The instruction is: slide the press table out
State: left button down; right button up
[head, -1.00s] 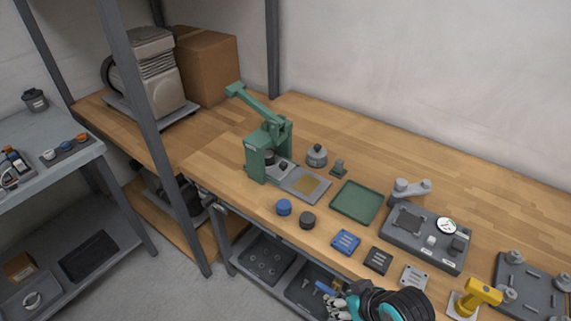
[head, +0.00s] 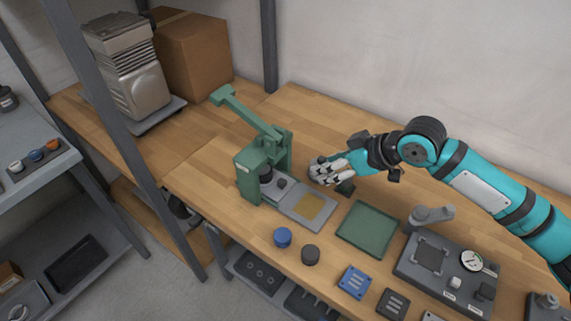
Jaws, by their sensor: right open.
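The green arbor press (head: 262,165) stands on the wooden bench with its lever arm angled up to the left. Its grey sliding table (head: 307,204), with a yellowish square on top, extends from the press base toward the lower right. A small dark knob (head: 282,183) sits on the table's inner part, near the ram. My right gripper (head: 324,172) is open, just above and right of the press table, and it covers most of a grey round part behind it. I cannot tell whether it touches that part. My left gripper is not in view.
A green tray (head: 369,229) lies right of the press table. A blue cap (head: 283,237) and a black cap (head: 310,254) stand in front. A grey fixture with a dial gauge (head: 447,262) is at the right. A shelf post (head: 140,130) rises at the left.

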jog(key=s+a, duration=0.1)
jog(key=a, duration=0.1)
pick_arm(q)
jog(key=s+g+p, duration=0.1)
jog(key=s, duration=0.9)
pick_arm(e)
jog(key=p, duration=0.1)
send_near(283, 181)
jog(key=x, duration=0.7)
jog(key=shift+w+a+f, duration=0.15)
jog(key=shift+a+f, duration=0.05)
jog(key=shift+a, duration=0.1)
jog(key=shift+w+a+f, duration=0.15)
jog(key=shift+f, duration=0.1)
jog(key=shift+w+a+f, duration=0.15)
jog(key=shift+a+f, duration=0.05)
jog(key=shift+f, duration=0.1)
grip_shut()
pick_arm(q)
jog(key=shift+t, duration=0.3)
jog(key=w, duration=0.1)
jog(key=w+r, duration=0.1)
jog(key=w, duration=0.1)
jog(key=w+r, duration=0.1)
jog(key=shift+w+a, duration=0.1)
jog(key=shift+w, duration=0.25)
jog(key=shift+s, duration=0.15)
